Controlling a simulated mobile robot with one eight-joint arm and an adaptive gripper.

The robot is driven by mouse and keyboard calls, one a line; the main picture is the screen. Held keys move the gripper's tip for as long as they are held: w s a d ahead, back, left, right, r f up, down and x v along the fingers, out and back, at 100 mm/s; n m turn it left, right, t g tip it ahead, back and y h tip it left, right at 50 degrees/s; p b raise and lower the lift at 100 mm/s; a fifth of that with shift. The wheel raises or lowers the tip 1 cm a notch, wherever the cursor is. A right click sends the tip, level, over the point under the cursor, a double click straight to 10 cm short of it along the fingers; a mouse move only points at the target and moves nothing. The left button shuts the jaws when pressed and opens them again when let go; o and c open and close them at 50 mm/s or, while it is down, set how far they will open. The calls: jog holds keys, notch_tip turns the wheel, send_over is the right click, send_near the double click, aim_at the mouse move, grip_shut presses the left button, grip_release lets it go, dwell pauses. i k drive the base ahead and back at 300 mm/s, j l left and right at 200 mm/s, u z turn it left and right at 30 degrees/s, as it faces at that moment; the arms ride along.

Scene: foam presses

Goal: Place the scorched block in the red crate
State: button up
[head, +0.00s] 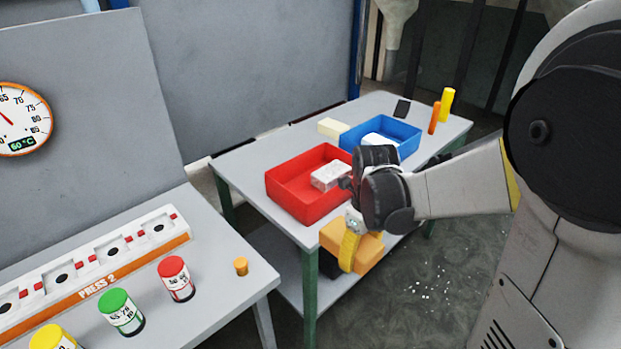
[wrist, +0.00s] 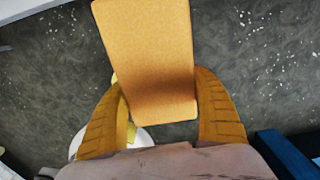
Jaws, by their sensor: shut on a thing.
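A browned orange-tan block (head: 371,252), the scorched block by its colour, is held in my gripper (head: 350,250). In the wrist view the block (wrist: 150,55) lies between the two yellow fingers, which are shut on its sides. My gripper points down in front of the table's near edge, with the floor below the block. The red crate (head: 289,201) stands on the table, just behind and left of my gripper. A whitish speckled block (head: 328,177) lies in it on the right side. My wrist covers part of the area by the crate's right corner.
A blue crate (head: 408,152) with a white block stands right of the red one. A cream block (head: 332,127) lies behind. Orange (head: 434,118) and yellow (head: 447,103) cylinders stand at the far right. The press bench (head: 215,285) with coloured cans is at left.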

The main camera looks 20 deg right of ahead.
aim_at(304, 199)
jog(key=i, duration=1.1)
